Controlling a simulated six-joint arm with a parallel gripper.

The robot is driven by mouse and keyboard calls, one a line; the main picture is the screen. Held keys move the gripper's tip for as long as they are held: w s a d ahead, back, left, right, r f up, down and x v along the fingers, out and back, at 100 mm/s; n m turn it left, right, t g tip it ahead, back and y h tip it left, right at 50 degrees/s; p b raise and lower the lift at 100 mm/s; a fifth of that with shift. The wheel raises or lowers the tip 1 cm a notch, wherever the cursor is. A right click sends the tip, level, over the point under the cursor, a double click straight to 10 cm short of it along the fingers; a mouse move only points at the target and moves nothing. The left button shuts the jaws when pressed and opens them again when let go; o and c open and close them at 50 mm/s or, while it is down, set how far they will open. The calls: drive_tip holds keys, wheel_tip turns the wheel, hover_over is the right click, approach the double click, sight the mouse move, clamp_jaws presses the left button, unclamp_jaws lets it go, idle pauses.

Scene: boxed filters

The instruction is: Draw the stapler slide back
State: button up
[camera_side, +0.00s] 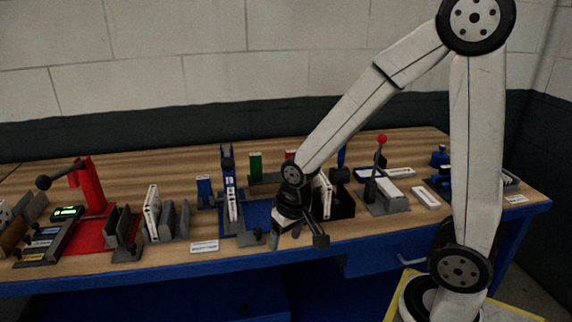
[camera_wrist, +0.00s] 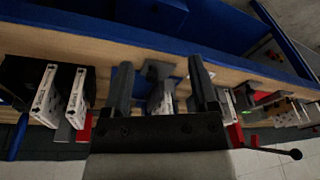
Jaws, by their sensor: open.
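The stapler (camera_side: 229,180) is a blue upright fixture with a dark knob on top, on a blue base plate in the middle of the bench in the side view. A white box stands in it. A small grey slide handle (camera_side: 258,236) sits at the front of the base, just left of my gripper (camera_side: 300,234). In the wrist view my gripper (camera_wrist: 160,78) is open, its two dark fingers apart. A grey block, likely the slide handle (camera_wrist: 157,70), shows between them. I cannot tell whether the fingers are level with it. Nothing is held.
A black holder with white boxes (camera_wrist: 45,92) is at left in the wrist view. A red press (camera_side: 90,188) stands at the left of the bench. A red-knobbed lever (camera_side: 381,140) stands right of my gripper. The bench front edge (camera_side: 200,262) is close.

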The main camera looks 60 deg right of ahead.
sight(258, 229)
drive_tip(key=w+d+m, duration=0.2)
drive_tip(key=w+m, duration=0.2)
drive_tip(key=w+d+m+g, duration=0.1)
drive_tip(key=w+d+m, duration=0.1)
drive_tip(key=w+m, duration=0.2)
drive_tip(key=w+d+m+g, duration=0.1)
drive_tip(key=w+d+m, duration=0.1)
drive_tip(key=w+m, duration=0.2)
drive_tip(key=shift+w+d+f+m, duration=0.2)
drive_tip(key=shift+w+f+m, duration=0.15)
drive_tip(key=shift+m, duration=0.25)
drive_tip(key=shift+w+d+f+m, duration=0.1)
drive_tip(key=shift+w+d+m, duration=0.3)
drive_tip(key=shift+m, duration=0.3)
drive_tip(key=shift+f, duration=0.1)
drive_tip(key=shift+f, duration=3.8)
clamp_jaws()
